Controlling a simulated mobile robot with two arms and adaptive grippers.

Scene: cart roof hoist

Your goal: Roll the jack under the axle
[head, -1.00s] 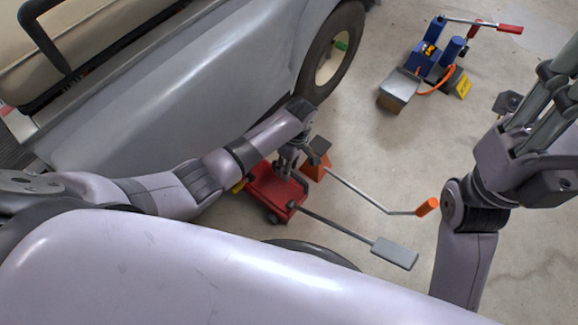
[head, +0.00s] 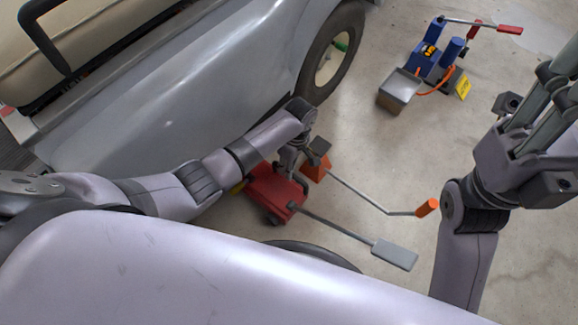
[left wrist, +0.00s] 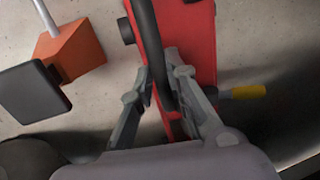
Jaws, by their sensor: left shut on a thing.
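A red jack (head: 264,196) sits low on the concrete floor beside the cart's grey body (head: 200,100). A rod runs from it to a grey pedal (head: 395,253). My left gripper (head: 291,160) is over the jack. In the left wrist view its fingers (left wrist: 168,95) are shut around a black bar (left wrist: 150,40) above the jack's red body (left wrist: 200,45). A yellow grip (left wrist: 244,91) sticks out at the side. The axle is hidden under the cart. On the right, part of my right arm shows, but its gripper's state is unclear.
An orange stand (head: 313,172) with a black pad stands close beside the jack, with a rod to an orange grip (head: 427,207). The cart's wheel (head: 330,55) is behind. A blue device (head: 430,65) and a grey-topped box (head: 399,90) are farther back. Floor between is clear.

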